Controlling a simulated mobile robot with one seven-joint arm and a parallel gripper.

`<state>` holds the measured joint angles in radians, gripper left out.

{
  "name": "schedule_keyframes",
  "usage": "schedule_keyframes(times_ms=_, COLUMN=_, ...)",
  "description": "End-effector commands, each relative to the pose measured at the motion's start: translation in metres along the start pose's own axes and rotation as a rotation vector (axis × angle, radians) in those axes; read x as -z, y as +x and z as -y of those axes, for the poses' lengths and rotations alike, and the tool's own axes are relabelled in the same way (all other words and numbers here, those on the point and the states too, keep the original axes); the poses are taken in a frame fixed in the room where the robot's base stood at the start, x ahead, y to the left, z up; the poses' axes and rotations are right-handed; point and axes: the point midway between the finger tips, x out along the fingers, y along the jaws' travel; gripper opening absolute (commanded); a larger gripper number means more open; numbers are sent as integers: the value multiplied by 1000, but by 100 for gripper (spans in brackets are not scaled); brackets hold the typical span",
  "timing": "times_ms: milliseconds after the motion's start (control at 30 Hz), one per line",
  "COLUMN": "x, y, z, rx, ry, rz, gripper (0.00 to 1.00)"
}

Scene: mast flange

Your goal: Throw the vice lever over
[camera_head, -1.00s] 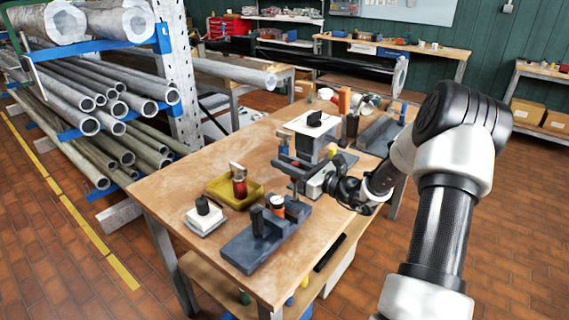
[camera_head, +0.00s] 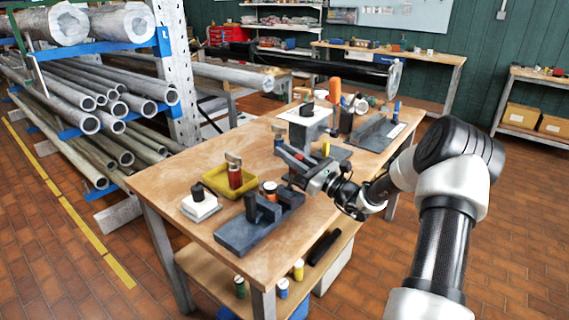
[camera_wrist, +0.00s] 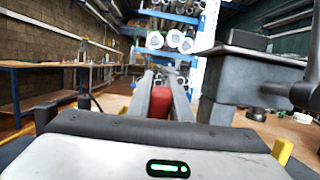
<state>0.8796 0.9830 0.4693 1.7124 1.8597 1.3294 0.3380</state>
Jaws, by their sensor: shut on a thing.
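The vice (camera_head: 236,234) is a dark blue-grey fixture with upright blocks at the front of the wooden workbench. My gripper (camera_head: 287,152) is above and behind the vice, reaching in from the right. In the wrist view, my gripper's grey fingers (camera_wrist: 164,96) are shut on a red piece (camera_wrist: 159,103). I cannot tell how this piece joins the vice, and the lever's shaft is not clearly visible. The fingers hide part of what lies behind them.
A grey pedestal (camera_wrist: 222,92) stands close to the right of my fingers in the wrist view. A yellow tray (camera_head: 217,184) with a red bottle and a white block (camera_head: 199,207) stand left of the vice. Another dark fixture (camera_head: 372,136) is at the back right.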

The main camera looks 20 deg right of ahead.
Motion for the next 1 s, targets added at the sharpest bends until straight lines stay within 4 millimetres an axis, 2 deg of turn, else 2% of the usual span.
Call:
schedule_keyframes(times_ms=33, x=7, y=-9, z=2, rx=3, ry=3, rz=43, gripper=0)
schedule_keyframes(times_ms=500, x=0, y=-53, z=1, rx=2, ry=2, rz=399, gripper=0)
schedule_keyframes(times_ms=1000, x=-2, y=-66, z=0, rx=-1, ry=0, rz=514, gripper=0)
